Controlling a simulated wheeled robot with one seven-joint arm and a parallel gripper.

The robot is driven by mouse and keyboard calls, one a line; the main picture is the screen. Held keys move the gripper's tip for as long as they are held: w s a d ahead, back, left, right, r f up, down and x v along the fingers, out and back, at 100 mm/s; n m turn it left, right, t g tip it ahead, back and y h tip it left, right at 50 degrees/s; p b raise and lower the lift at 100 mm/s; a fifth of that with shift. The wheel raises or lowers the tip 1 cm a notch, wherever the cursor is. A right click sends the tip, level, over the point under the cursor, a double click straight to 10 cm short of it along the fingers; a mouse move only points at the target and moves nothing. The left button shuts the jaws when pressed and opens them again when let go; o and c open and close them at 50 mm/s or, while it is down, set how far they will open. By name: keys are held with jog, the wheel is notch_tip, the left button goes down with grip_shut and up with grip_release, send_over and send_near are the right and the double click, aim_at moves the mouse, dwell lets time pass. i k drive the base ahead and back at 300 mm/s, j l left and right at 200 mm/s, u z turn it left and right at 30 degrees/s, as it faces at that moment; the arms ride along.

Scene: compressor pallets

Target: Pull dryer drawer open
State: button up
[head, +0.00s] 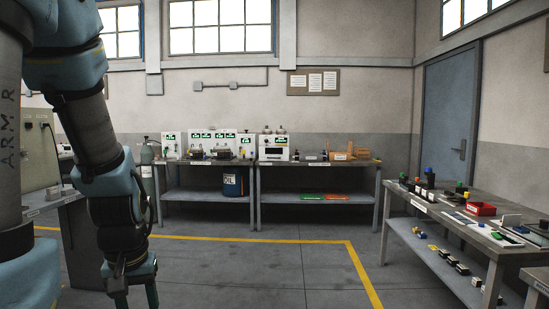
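A white box-shaped unit (274,147) with a small green display and a dark front panel stands on the back bench. It looks like the dryer, but its label is too small to read. I cannot make out the drawer's edges or handle, and nothing visibly sticks out from its front. My gripper (135,298) hangs low at the bottom left, pointing down, far in front of the bench and left of the unit. Its two fingers are apart with nothing visible between them; the tips are near the frame's lower edge.
More white units with green displays (212,143) stand left on the back benches. A right-hand bench (420,207) carries a red bin (481,209) and small parts. The floor inside the yellow line (290,241) is clear.

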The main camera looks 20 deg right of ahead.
aim_at(266, 153)
jog(key=i+l+z, duration=0.15)
jog(key=i, duration=0.2)
jog(key=i+l+z, duration=0.2)
jog(key=i, duration=0.15)
jog(key=i+j+z, duration=0.1)
jog(key=i+z, duration=0.2)
jog(key=i, duration=3.75)
jog(key=i+u, duration=0.2)
jog(key=i, duration=0.25)
jog(key=i+l+u, duration=0.15)
jog(key=i, duration=0.25)
jog(key=i+l+u, duration=0.2)
jog(key=i, duration=0.2)
jog(key=i+l+u, duration=0.2)
jog(key=i, duration=0.25)
jog(key=i+l+u, duration=0.45)
jog(key=i, duration=0.1)
